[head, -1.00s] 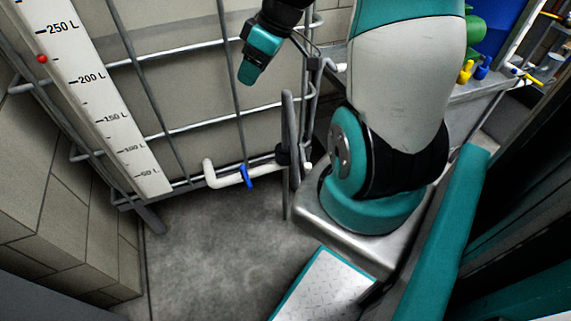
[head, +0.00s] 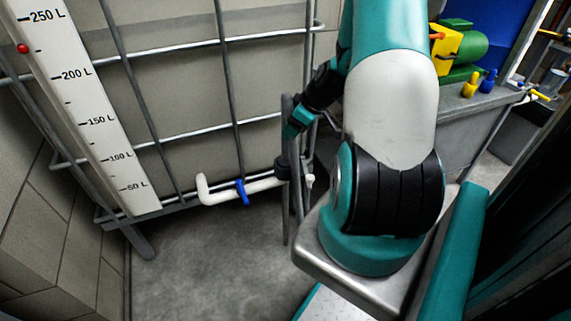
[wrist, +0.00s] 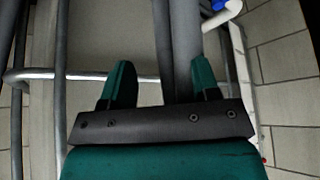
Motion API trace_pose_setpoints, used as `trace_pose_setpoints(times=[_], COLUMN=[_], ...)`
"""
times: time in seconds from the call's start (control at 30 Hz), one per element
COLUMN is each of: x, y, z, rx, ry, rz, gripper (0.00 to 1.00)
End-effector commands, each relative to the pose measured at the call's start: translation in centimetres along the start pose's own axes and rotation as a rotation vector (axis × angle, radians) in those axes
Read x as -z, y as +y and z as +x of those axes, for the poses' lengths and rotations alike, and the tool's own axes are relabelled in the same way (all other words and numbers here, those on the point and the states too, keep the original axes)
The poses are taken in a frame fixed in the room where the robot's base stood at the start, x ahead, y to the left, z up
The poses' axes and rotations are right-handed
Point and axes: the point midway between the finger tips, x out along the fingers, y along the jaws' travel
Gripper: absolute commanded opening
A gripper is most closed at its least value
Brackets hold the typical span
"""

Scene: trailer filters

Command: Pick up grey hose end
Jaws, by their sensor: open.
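The grey hose (head: 287,135) stands upright beside the caged tank, its top end near my gripper and its lower part passing a dark clamp. My gripper (head: 297,122) is at the upper part of the hose in the head view, overlapping it there. In the wrist view my gripper (wrist: 162,78) is open, with two teal fingers spread. Grey tubes run between the fingers and close to the right finger. I cannot tell which of them is the hose end, or whether a finger touches one.
The tank's metal cage (head: 180,132) stands close behind. A white outlet pipe (head: 265,186) with a blue valve handle (head: 242,192) sticks out low. A white litre scale (head: 90,115) is at left. A bench with a yellow and green machine (head: 462,50) is at right. Floor in front is clear.

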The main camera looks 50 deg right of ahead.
Motion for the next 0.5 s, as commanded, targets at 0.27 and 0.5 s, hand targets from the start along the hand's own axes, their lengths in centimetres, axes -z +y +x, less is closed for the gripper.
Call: trace_pose_setpoints(times=[0.27, 0.5], x=[0.0, 0.1], y=[-0.3, -0.8], z=[1.9, 5.6], rx=[0.002, 0.003], ry=[0.0, 0.0], rz=[-0.001, -0.002], gripper=[0.56, 0.56])
